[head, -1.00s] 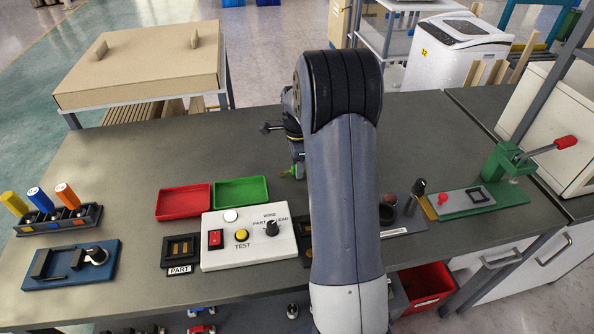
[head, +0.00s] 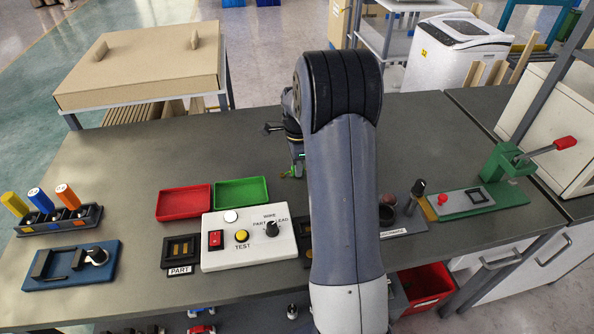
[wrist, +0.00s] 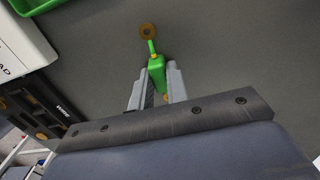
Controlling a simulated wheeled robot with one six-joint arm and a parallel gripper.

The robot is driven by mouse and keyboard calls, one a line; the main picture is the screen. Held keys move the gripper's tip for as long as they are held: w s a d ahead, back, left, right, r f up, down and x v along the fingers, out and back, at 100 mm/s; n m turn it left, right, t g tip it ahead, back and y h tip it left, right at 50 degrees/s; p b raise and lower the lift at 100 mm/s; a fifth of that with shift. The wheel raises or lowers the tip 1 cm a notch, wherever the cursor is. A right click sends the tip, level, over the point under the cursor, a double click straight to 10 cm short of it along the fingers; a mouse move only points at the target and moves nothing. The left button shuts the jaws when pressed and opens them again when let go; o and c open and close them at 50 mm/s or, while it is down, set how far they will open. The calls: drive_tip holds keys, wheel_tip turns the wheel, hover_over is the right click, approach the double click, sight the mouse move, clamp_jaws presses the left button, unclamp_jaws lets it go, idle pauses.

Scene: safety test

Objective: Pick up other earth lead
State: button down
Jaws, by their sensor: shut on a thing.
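The earth lead (wrist: 157,72) is green, with a yellow neck and a brass-coloured ring end. In the wrist view it sits between the fingers of my gripper (wrist: 158,88), which is shut on it. The ring end sticks out past the fingertips, over the grey bench. In the head view a small green bit of the lead (head: 289,173) shows at my gripper, just right of the green tray (head: 242,192). My arm hides most of the gripper there. I cannot tell whether the lead touches the bench.
A red tray (head: 183,202) lies beside the green one. The white test box (head: 249,245) stands in front of them. A green lever press (head: 505,165) stands at the right. Coloured-handled tools in a rack (head: 60,220) are at the left. The bench behind the trays is clear.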

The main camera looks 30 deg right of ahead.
drive_tip(key=shift+r, duration=0.15)
drive_tip(key=shift+r+p, duration=2.6)
drive_tip(key=shift+r, duration=0.55)
